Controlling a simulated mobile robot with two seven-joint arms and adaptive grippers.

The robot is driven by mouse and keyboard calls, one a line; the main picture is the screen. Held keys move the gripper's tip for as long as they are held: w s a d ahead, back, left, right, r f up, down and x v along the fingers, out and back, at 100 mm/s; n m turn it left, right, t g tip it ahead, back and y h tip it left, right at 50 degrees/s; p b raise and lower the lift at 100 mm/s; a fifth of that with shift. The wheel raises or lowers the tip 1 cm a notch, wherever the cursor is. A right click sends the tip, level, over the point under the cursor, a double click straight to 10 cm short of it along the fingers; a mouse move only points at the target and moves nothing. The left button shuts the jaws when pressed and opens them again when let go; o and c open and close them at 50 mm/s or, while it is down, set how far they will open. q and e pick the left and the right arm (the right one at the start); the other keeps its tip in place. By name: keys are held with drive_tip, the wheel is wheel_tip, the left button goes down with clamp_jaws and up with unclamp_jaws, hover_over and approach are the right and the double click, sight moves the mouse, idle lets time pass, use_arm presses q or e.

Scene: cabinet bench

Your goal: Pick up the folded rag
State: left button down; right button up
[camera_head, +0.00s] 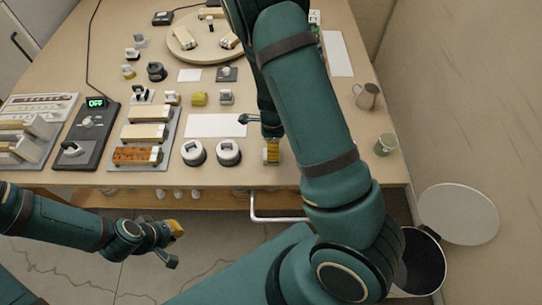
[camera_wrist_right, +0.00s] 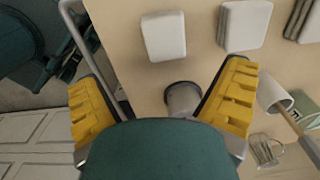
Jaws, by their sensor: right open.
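I cannot pick out the folded rag with certainty. A green, flat, folded-looking item (camera_wrist_right: 307,104) lies at the right edge of the right wrist view, partly cut off, and may be it. My right gripper (camera_head: 260,135) hangs over the front of the bench in the head view, with its fingers apart. In the right wrist view its yellow finger pads (camera_wrist_right: 165,105) are wide apart with nothing held between them. My left gripper (camera_head: 174,246) is low over the floor in front of the bench, open and empty.
The bench (camera_head: 340,175) carries two round white knobs (camera_head: 229,152), a black device (camera_head: 86,135), a turntable (camera_head: 185,55) and a cup (camera_head: 385,145). An open bin (camera_head: 418,262) stands at the right. My right arm hides part of the bench top.

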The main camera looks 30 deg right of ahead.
wheel_tip(320, 180, down, 4)
drive_tip(key=shift+r+b, duration=0.2)
drive_tip(key=shift+b, duration=0.25)
drive_tip(key=f, duration=0.1)
drive_tip(key=f+b, duration=0.1)
drive_tip(key=f, duration=0.1)
drive_tip(key=w+f+b, duration=0.1)
drive_tip(key=f, duration=0.1)
drive_tip(key=shift+f, duration=0.1)
drive_tip(key=shift+s, duration=0.1)
drive_tip(key=c, duration=1.1)
